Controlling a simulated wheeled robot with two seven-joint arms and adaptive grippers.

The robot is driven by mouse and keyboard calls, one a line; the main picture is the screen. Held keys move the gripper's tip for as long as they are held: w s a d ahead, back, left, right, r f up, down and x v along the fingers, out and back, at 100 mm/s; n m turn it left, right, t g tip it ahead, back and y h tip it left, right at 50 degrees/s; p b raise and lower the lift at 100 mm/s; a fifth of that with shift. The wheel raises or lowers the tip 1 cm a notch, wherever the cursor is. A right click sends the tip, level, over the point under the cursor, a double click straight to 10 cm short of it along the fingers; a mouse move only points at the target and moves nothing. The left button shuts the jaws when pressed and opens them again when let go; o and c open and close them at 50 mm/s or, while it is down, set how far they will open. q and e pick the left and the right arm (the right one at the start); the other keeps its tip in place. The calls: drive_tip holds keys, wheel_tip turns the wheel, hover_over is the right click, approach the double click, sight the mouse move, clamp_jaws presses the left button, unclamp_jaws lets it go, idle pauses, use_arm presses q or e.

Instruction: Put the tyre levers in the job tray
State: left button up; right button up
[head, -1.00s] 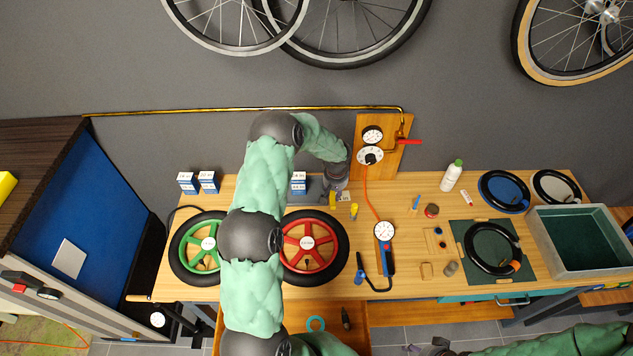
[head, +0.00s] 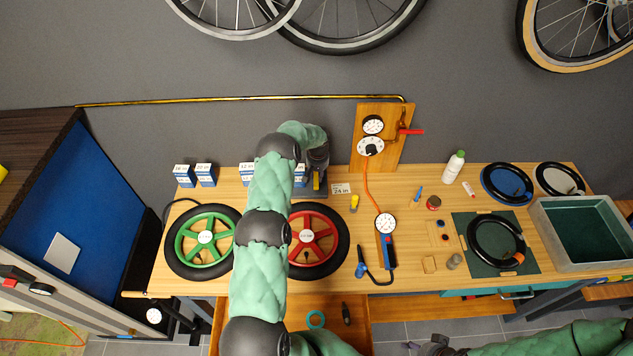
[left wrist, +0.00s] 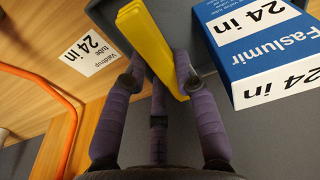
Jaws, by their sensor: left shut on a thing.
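My left gripper (head: 316,186) is at the back of the bench, shut on a yellow tyre lever (left wrist: 152,45). In the left wrist view the lever slants between the purple-grey fingers (left wrist: 160,78), over a dark grey tray (left wrist: 178,18). I cannot tell whether the lever touches the tray. The tray shows partly behind the gripper in the head view (head: 312,193). A second yellow lever (head: 354,203) lies on the bench to the right. The dark end of my right arm (head: 437,346) is at the bottom edge, its fingers unclear.
A blue-and-white 24 in box (left wrist: 265,50) stands close beside the gripper. A 24 in label (head: 341,188) lies right of the tray. Green (head: 205,237) and red (head: 306,236) wheels lie in front. An orange hose (head: 368,188) runs to a gauge (head: 385,224).

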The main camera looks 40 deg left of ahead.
sight(316, 175)
use_arm(q)
drive_tip(key=shift+a+f, duration=0.15)
drive_tip(key=shift+f, duration=0.15)
drive_tip(key=f+b, duration=0.1)
drive_tip(key=f, duration=0.2)
drive_tip(key=shift+w+a+f+b, duration=0.2)
drive_tip(key=shift+b, duration=0.15)
drive_tip(key=shift+r, duration=0.1)
drive_tip(key=shift+s, duration=0.1)
drive_tip(key=o, duration=0.7)
drive_tip(key=shift+f, duration=0.2)
drive_tip(key=shift+o, duration=0.4)
drive_tip(key=shift+r, duration=0.1)
